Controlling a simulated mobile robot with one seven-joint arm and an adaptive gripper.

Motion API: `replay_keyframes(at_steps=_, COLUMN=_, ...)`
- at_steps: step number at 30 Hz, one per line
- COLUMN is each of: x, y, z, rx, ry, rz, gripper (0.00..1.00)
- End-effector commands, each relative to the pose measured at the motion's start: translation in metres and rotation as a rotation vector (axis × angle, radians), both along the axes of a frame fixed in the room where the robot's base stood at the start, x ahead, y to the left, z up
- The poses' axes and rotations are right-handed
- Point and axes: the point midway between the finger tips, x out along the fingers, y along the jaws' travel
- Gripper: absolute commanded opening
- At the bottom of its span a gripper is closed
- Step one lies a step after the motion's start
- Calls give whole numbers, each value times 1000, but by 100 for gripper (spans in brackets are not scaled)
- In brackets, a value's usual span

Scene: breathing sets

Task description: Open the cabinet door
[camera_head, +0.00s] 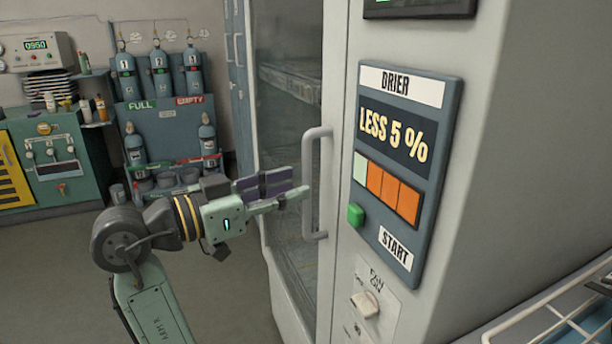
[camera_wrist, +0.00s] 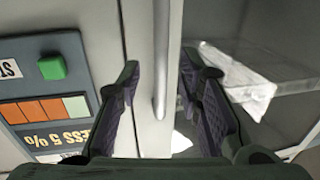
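The drier cabinet has a tall door with a glass panel (camera_head: 288,130) in a pale frame, and the door looks shut. A pale vertical bar handle (camera_head: 309,190) stands out from the door's right side. My gripper (camera_head: 286,186) reaches toward it from the left, with its fingertips close to the bar. In the wrist view the handle (camera_wrist: 162,50) runs between the two fingers of my gripper (camera_wrist: 160,72). The fingers are open, with a visible gap on each side of the bar. Whether the fingertips reach fully past the bar is hard to tell.
Right of the handle is the DRIER panel (camera_head: 408,165) with a green START button (camera_head: 355,215) and a fan knob (camera_head: 365,304) below. A wire rack (camera_head: 560,315) is at the lower right. Gas bottles (camera_head: 160,72) stand at the back left. Floor (camera_head: 50,275) at the left is clear.

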Motion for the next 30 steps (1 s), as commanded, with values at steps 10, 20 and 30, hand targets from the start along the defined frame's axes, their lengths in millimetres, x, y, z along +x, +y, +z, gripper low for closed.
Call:
replay_keyframes(at_steps=10, x=23, y=-35, z=1, rx=-1, ry=-1, rz=1, gripper=33)
replay_keyframes(at_steps=20, x=25, y=-37, z=0, rx=-1, ry=-1, rz=2, gripper=31)
replay_keyframes(at_steps=30, x=25, y=-36, z=0, rx=-1, ry=-1, rz=2, gripper=9)
